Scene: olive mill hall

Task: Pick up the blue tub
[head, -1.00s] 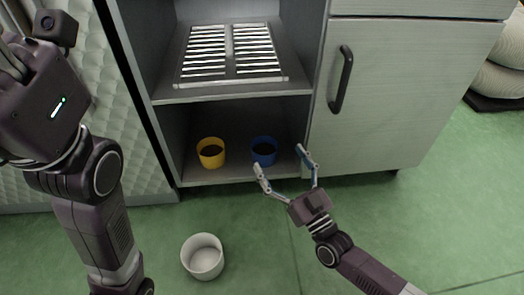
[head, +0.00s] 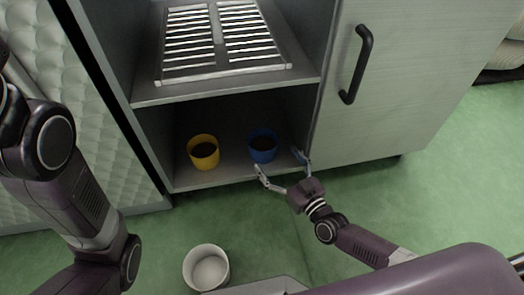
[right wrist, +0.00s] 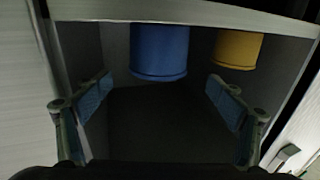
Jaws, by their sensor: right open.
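The blue tub (head: 263,147), with dark contents, stands upright on the cabinet's bottom shelf (head: 233,176). In the right wrist view the blue tub (right wrist: 160,50) shows at the top, ahead of the spread fingers. My right gripper (head: 279,162) is open and empty at the front of the shelf, its fingertips just short of the tub's near side; I see no contact. The right wrist view shows both fingers (right wrist: 159,84) apart with nothing between them. My left arm shows at the left, but its gripper is out of the picture.
A yellow tub (head: 203,153) stands left of the blue one. Above is a shelf (head: 215,88) with a slatted rack (head: 222,40). A cabinet door with a black handle (head: 357,65) is at the right. A white tub (head: 206,268) stands on the green floor.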

